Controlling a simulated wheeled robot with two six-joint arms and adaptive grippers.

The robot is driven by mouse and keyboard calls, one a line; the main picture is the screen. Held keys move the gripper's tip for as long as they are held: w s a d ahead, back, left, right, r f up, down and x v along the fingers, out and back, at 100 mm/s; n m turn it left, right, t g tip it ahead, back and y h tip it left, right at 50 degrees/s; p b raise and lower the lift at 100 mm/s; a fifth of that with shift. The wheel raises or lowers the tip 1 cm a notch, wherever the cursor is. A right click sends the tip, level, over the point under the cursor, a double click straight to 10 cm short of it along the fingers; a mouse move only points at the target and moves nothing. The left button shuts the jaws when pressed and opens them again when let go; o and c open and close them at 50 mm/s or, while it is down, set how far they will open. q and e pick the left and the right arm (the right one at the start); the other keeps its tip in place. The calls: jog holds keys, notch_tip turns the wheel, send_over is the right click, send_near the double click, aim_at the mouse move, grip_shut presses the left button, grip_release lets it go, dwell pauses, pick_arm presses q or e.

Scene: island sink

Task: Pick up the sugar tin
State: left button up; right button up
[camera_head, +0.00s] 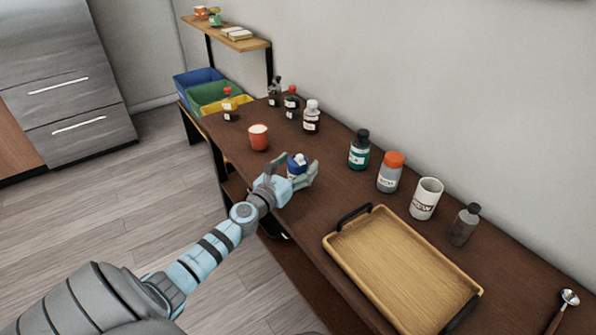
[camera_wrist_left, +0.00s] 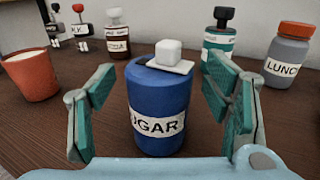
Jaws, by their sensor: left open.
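The sugar tin (camera_wrist_left: 160,110) is a blue cylinder with a white "SUGAR" label and a white cube on its lid. It stands upright on the dark brown counter. In the head view the tin (camera_head: 297,163) shows partly, between the fingers of my left gripper (camera_head: 299,174). In the left wrist view my left gripper (camera_wrist_left: 160,115) is open, with one green-padded finger on each side of the tin and visible gaps to it. The lower front of the tin is close to the gripper's palm. My right gripper is not in view.
An orange cup (camera_head: 258,137) stands left of the tin. A teal bottle (camera_head: 359,150), an orange-lidded lunch jar (camera_head: 390,172), a white mug (camera_head: 426,198) and a grey bottle (camera_head: 463,225) stand along the wall. A wooden tray (camera_head: 335,243) lies at the right.

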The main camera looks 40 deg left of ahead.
pick_arm(q)
jog(key=shift+w+f, duration=0.15)
jog(key=shift+w, duration=0.2)
jog(key=shift+s, duration=0.1)
jog(key=c, duration=1.3)
jog(key=shift+c, duration=0.2)
